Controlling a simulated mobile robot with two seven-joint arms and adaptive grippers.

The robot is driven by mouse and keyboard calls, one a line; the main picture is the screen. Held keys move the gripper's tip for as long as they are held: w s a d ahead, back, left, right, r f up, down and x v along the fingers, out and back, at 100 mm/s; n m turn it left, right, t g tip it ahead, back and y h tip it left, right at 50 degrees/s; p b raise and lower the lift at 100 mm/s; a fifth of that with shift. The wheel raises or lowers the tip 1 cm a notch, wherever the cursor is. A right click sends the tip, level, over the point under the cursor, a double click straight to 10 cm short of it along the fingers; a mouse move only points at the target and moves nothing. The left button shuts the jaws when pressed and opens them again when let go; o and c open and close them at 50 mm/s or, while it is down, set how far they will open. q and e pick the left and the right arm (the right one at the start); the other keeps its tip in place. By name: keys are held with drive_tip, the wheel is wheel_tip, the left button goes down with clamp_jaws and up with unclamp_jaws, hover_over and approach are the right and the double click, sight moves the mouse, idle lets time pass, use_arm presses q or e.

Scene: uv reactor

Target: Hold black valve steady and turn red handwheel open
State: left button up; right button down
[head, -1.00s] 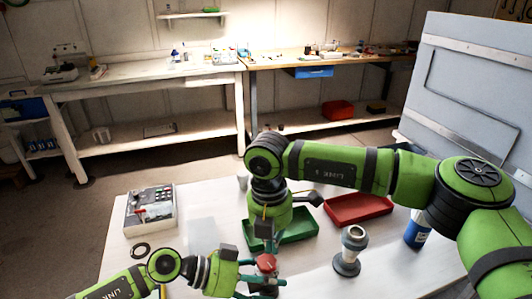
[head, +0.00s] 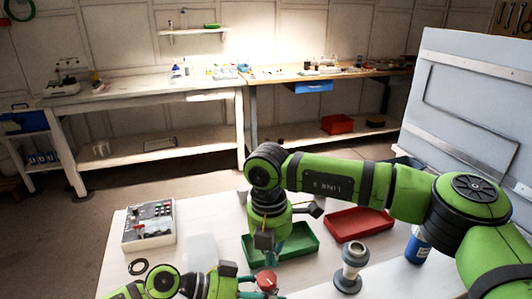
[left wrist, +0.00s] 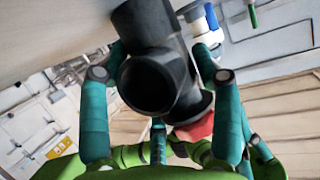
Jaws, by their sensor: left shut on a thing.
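The black valve (left wrist: 150,75) is between the teal fingers of my left gripper (left wrist: 160,95) in the left wrist view, with its open round end facing the camera. My left gripper is shut on it. The red handwheel (head: 266,281) shows near the bottom edge of the head view, and partly behind the valve in the left wrist view (left wrist: 196,128). My right gripper (head: 272,258) points down just above the handwheel. Its fingertips are small and partly hidden, so I cannot tell its opening or any contact. The valve body is mostly out of the head view.
A green tray (head: 308,240) lies behind the right gripper, and a red tray (head: 358,224) to its right. A grey flanged fitting (head: 350,266) and a blue bottle (head: 417,246) stand at right. A control box (head: 149,224) and a black ring (head: 138,266) are at left.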

wheel_tip(320, 180, up, 5)
drive_tip(key=shift+a+r, duration=0.1)
drive_tip(key=shift+r, duration=0.1)
idle(0.3)
